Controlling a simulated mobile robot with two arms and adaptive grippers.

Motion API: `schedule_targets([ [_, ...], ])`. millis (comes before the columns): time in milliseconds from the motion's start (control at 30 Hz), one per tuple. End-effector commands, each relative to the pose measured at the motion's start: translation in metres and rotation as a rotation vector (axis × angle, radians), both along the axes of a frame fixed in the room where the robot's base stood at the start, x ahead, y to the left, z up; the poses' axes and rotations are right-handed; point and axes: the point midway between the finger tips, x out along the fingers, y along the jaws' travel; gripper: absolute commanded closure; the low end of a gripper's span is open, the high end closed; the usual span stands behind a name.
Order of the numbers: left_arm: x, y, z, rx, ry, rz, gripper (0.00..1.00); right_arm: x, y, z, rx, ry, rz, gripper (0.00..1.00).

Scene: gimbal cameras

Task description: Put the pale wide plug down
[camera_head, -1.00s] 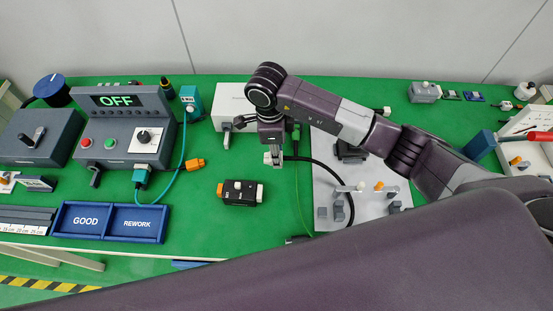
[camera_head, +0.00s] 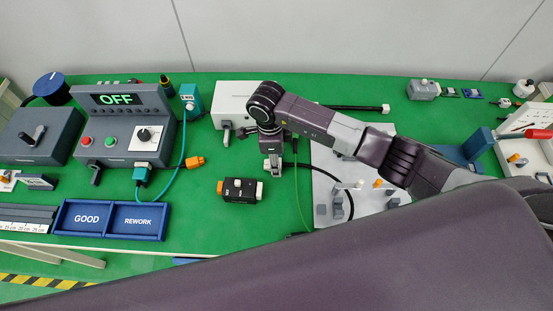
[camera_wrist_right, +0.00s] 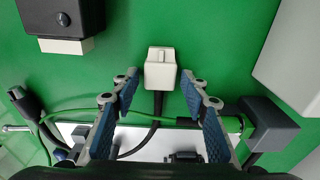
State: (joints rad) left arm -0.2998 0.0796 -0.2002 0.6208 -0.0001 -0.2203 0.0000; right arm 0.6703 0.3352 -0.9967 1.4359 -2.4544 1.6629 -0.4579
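The pale wide plug (camera_wrist_right: 160,70) lies on the green mat in the right wrist view, with its black cable running back from it. My right gripper (camera_wrist_right: 160,88) is open around it, with one finger on each side and green gaps between the fingers and the plug. In the head view the plug (camera_head: 266,165) shows as a small pale shape below my right wrist, left of the white board; the fingertips are hard to make out there. My left gripper is in neither view.
A black connector block (camera_head: 240,190) lies just left of the plug. A white box (camera_head: 232,101) stands behind. The white board (camera_head: 322,188) with small grey fixtures is at the right. A blue GOOD/REWORK tray (camera_head: 137,238) is at the left. Green mat in front is clear.

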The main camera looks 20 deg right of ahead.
Motion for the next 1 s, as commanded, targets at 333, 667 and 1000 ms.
schedule_targets([
  [333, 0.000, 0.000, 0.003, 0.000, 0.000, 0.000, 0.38, 0.000, 0.000, 0.003, 0.000, 0.001, -0.001, 0.54],
  [667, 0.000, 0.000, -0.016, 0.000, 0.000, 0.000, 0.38, 0.004, 0.004, 0.056, 0.000, -0.007, 0.003, 0.54],
  [1000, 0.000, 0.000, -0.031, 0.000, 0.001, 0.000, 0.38, 0.003, 0.009, 0.114, 0.001, -0.001, 0.000, 0.54],
])
